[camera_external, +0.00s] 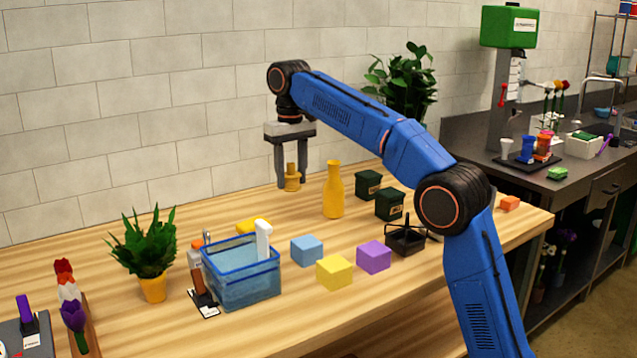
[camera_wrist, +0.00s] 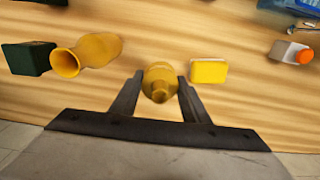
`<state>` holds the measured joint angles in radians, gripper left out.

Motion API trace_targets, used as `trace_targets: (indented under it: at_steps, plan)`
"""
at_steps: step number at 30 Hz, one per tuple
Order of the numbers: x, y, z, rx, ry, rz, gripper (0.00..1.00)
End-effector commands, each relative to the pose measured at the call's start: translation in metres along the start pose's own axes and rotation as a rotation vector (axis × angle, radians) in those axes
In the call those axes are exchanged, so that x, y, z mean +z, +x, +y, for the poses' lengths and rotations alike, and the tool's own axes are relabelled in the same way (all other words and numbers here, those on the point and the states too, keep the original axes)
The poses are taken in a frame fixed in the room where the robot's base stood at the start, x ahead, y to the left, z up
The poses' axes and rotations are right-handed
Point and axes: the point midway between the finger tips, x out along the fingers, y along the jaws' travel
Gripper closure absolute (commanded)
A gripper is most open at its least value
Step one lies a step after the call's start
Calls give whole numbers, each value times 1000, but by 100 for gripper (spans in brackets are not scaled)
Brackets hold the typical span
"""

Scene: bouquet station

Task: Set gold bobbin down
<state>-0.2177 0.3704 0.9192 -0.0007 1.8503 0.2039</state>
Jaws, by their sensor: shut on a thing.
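The gold bobbin (camera_external: 292,178) is upright between the fingers of my gripper (camera_external: 293,172) near the back of the wooden table, by the tiled wall. In the wrist view the bobbin (camera_wrist: 160,83) sits between the fingertips of my gripper (camera_wrist: 158,88), seen from above. My gripper is shut on it and points straight down. The bobbin's base is at or very close to the table top; I cannot tell whether it touches.
A yellow vase (camera_external: 333,190) stands just right of the bobbin. A yellow block (camera_wrist: 208,71) lies on its other side. Dark green canisters (camera_external: 389,204), a blue basket (camera_external: 241,276) and coloured blocks (camera_external: 374,257) stand further off. Bare wood (camera_external: 210,190) lies left of my gripper.

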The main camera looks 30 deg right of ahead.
Motion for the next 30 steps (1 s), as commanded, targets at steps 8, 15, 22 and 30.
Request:
trace_targets:
  at_steps: [8,15,22,30]
  plan:
    - [0,36,6,1,14,-4,80]
    - [-1,59,5,0,13,0,80]
    - [0,88,5,1,13,-2,80]
    - [-1,101,5,1,13,0,80]
